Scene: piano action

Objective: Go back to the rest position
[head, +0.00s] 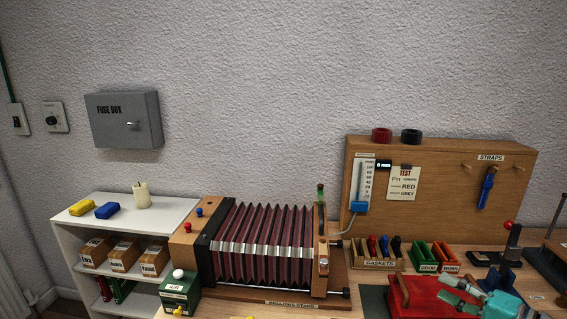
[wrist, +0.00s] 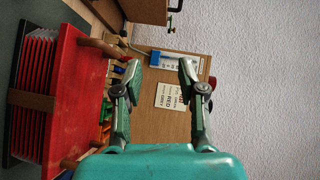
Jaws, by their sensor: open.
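My gripper (head: 468,290) shows at the lower right of the head view, a teal body with grey-green fingers. In the wrist view its two fingers (wrist: 160,76) stand apart with nothing between them. The gripper is open and empty. In the head view it is beside and partly in front of a red box-like object (head: 408,293) on the bench. That red object (wrist: 65,95) fills the left of the wrist view. The wooden test board (wrist: 150,118) lies beyond the fingers.
A bellows (head: 262,240) stands on its stand at the middle. A lever with a red knob (head: 508,226) is at the right. A white shelf (head: 62,228) and fuse box (head: 125,120) are at the left.

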